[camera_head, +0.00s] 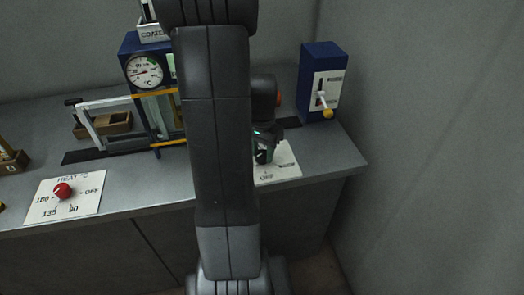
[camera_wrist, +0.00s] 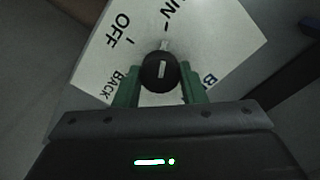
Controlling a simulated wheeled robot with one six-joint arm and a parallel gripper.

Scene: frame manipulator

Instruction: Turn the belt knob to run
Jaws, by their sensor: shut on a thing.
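The belt knob (camera_wrist: 158,72) is black and round with a white mark on top, seen in the wrist view. It sits on a white plate (camera_wrist: 215,40) printed with OFF, a partly cut-off word ending in UN, and BACK. In the head view, my gripper (camera_head: 264,150) is over the plate (camera_head: 283,168) near the counter's front edge. My arm hides part of the plate there.
A red heat knob (camera_head: 63,191) on a white plate is at the left. A blue box (camera_head: 318,62) with a yellow-tipped lever stands at the right rear. A dial gauge (camera_head: 144,72) and a frame with white and yellow bars (camera_head: 117,105) stand behind my arm.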

